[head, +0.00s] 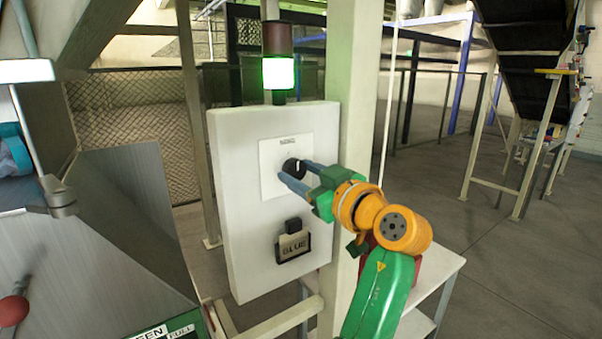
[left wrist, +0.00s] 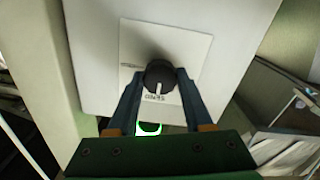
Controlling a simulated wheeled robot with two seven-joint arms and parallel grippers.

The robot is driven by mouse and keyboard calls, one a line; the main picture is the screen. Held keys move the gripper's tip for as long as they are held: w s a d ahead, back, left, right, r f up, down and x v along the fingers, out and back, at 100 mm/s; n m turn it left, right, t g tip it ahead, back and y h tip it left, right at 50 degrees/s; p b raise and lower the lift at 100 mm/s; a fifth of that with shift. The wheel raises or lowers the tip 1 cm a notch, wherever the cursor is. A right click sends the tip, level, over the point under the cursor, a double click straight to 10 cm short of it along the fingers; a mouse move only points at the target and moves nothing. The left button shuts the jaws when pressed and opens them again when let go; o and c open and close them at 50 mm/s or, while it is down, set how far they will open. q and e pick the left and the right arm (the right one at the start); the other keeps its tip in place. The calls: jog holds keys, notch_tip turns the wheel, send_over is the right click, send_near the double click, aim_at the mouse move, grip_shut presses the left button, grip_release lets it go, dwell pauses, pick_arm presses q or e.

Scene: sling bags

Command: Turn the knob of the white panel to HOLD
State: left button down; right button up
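The white panel (head: 240,220) stands upright and carries a pale square plate (head: 270,185) with a round black knob (head: 292,167). My left gripper (head: 294,170) reaches the plate from the right, its two blue-grey fingers on either side of the knob. In the left wrist view the knob (left wrist: 159,76) sits between the fingertips of the left gripper (left wrist: 160,73); whether they touch it cannot be told. The knob's white pointer mark aims down in that view, toward small lettering on the plate. I cannot read the lettering surely. My right gripper is not in view.
A lit green lamp (head: 278,73) stands above the panel. A cream post (head: 350,110) rises just behind the panel's right edge. A grey metal machine (head: 70,250) fills the left. Open floor (head: 500,270) lies right.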

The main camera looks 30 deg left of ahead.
pick_arm(q)
jog(key=shift+r+m, duration=0.1)
jog(key=shift+m, duration=0.2)
jog(key=m, duration=0.3)
jog(key=shift+m+p, duration=0.35)
jog(key=shift+m, duration=0.05)
jog(key=m+p, duration=0.1)
jog(key=m, duration=0.3)
jog(key=shift+r+m, duration=0.15)
jog(key=shift+m, duration=0.15)
jog(key=m+p, duration=0.2)
jog(key=m, duration=0.2)
jog(key=shift+m+p, duration=1.3)
jog(key=shift+m, duration=1.2)
jog(key=shift+c, duration=1.5)
grip_release()
jog(key=shift+d, duration=0.1)
